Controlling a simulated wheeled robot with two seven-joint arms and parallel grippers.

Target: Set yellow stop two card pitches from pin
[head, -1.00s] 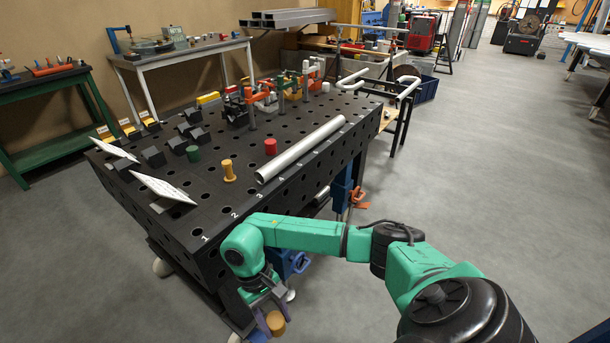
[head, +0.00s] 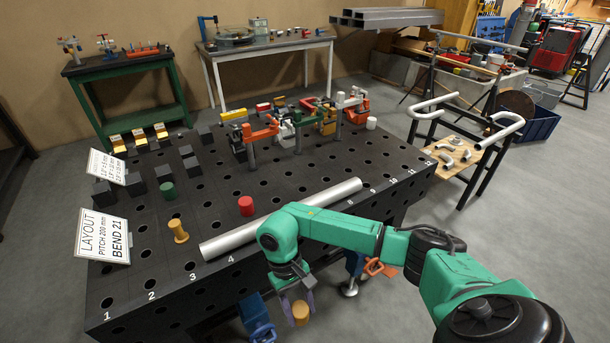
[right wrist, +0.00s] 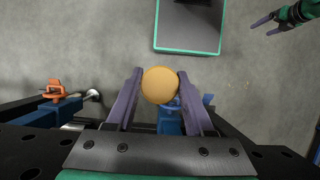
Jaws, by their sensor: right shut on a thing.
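My right gripper (head: 293,306) is shut on a yellow-orange round stop (head: 300,313), held off the table's near side, below the top's edge. In the right wrist view the stop (right wrist: 160,85) sits between the two fingers (right wrist: 158,98), seen end-on. A similar yellow flanged piece (head: 178,231) stands on the perforated black table (head: 330,242), near hole 3. A white card (head: 102,236) reads "LAYOUT PITCH 200 mm BEND 21". I cannot tell which piece is the pin. My left gripper (right wrist: 265,23) shows only in the right wrist view, small, with its fingers apart.
A silver tube (head: 282,219) lies along the numbered front edge. A red cylinder (head: 246,206) and a green cylinder (head: 168,190) stand behind it. Black blocks, a second card (head: 107,167) and several clamps (head: 290,130) fill the back.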

